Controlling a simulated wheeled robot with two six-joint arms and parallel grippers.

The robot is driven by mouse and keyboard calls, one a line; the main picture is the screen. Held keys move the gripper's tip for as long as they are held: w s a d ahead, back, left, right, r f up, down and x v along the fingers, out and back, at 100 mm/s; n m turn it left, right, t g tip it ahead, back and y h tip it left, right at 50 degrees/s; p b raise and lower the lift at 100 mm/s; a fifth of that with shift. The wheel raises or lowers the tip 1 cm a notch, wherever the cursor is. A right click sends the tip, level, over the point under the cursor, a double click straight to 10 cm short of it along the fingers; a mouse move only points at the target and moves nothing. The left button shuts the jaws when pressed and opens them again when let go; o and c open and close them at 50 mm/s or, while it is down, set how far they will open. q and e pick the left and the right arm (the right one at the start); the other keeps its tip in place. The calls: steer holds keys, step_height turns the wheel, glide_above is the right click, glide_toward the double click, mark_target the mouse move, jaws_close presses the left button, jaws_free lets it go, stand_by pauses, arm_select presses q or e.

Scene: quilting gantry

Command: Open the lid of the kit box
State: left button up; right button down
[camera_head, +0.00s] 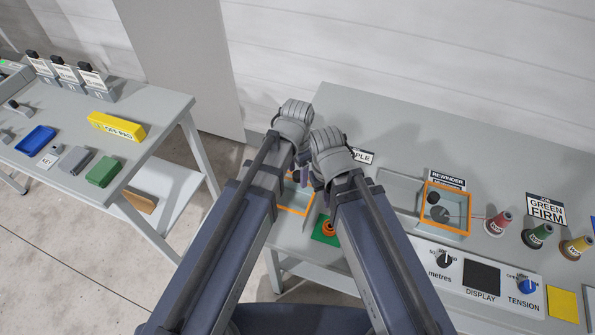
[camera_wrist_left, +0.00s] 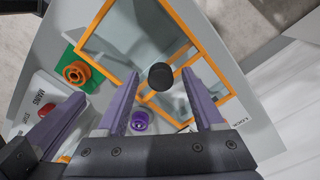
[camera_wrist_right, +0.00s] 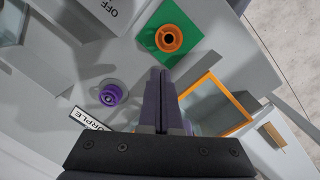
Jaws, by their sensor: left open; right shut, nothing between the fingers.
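An orange-edged, clear-topped box lies under my left gripper; I take it for the kit box, though no label naming it is readable. Its orange edge (camera_head: 294,211) shows in the head view, partly hidden by my arms. In the left wrist view its orange frame (camera_wrist_left: 101,68) and a round black knob (camera_wrist_left: 161,77) show. My left gripper (camera_wrist_left: 160,73) is open, with the knob between its fingertips in that picture; contact cannot be told. Whether the lid is raised is unclear. My right gripper (camera_wrist_right: 160,72) is shut and empty beside the box's orange frame (camera_wrist_right: 228,92).
A purple spool (camera_wrist_right: 112,95) stands near the box. An orange ring-shaped piece (camera_wrist_right: 168,39) sits on a green square (camera_wrist_right: 193,50). Another orange-framed box (camera_head: 468,230) by the rewinder sign and several coloured spools stand to the right. A second table (camera_head: 165,104) is at left.

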mark_target(295, 175)
arm_select(q)
steer(key=shift+r, duration=0.15)
step_height(295, 175, up, 8)
steer(key=p, duration=0.8)
steer(key=shift+f, duration=0.2)
steer(key=shift+a+n, duration=0.3)
steer(key=shift+a, duration=0.05)
steer(key=s+a+n, duration=0.3)
steer(key=a+n, duration=0.7)
steer(key=a, duration=0.3)
steer(key=s+d+m, duration=0.1)
steer(key=s+d, duration=0.1)
steer(key=d, duration=0.3)
steer(key=s+d+m+y, duration=0.1)
steer(key=s+d+m, duration=0.1)
steer(key=d, duration=0.3)
steer(key=shift+s+d, duration=0.15)
steer(key=shift+s, duration=0.6)
